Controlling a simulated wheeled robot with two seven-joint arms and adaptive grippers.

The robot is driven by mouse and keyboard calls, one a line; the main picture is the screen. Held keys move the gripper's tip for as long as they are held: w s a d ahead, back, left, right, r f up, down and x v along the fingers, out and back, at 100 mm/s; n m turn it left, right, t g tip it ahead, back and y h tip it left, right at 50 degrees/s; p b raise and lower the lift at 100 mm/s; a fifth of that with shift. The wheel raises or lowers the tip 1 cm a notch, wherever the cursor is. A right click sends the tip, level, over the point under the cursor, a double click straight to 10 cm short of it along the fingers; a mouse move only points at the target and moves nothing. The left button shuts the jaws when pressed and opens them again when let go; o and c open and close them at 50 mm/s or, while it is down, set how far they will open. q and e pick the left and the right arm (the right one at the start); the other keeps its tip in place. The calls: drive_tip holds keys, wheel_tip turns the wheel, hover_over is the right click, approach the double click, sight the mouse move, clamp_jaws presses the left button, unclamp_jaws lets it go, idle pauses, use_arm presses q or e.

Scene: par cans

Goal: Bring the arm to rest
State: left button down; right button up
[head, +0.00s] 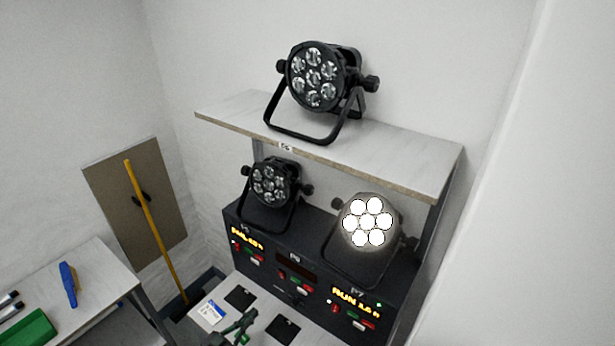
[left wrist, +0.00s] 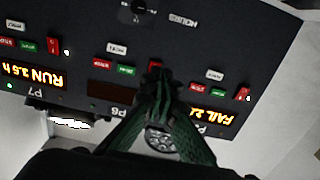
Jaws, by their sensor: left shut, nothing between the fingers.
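My left gripper (head: 240,325) is low in the head view, in front of the black control panel (head: 290,262) and over the bench front. In the left wrist view its two green-black fingers (left wrist: 157,75) meet at the tips, shut and empty. The tips overlap the panel's middle section in that view, near a red switch; I cannot tell whether they touch it. Three par cans show: an unlit one on the upper shelf (head: 313,77), an unlit one at left on the panel (head: 270,185), and a lit one at right (head: 367,221). My right gripper is not in view.
The left display (left wrist: 212,116) appears to read FAIL, the right one (left wrist: 34,77) RUN; the middle one is dark. The shelf (head: 405,160) overhangs the panel. A side table (head: 85,275) with a blue tool and green box stands left, beside a yellow pole (head: 153,228).

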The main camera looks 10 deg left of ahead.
use_arm(q)
drive_tip(key=s+a+f+n+g+y, duration=0.4)
drive_tip(key=s+a+n+g+y, duration=0.15)
drive_tip(key=s+y, duration=0.25)
drive_tip(key=s+g, duration=0.7)
drive_tip(key=s, duration=1.3)
drive_tip(key=s+d+f+m+g+b, duration=0.1)
drive_tip(key=s+f+b, duration=0.1)
drive_tip(key=f, duration=1.6)
drive_tip(key=s+d+f+m+b, duration=0.1)
drive_tip(key=f+b, duration=0.1)
drive_tip(key=f, duration=1.7)
drive_tip(key=s+f+g+b, duration=0.1)
drive_tip(key=s+f+b, duration=0.2)
drive_tip(key=s+f, duration=1.5)
drive_tip(key=shift+s+a+f+h, duration=0.2)
drive_tip(key=shift+s+f+h, duration=0.1)
drive_tip(key=shift+s, duration=0.15)
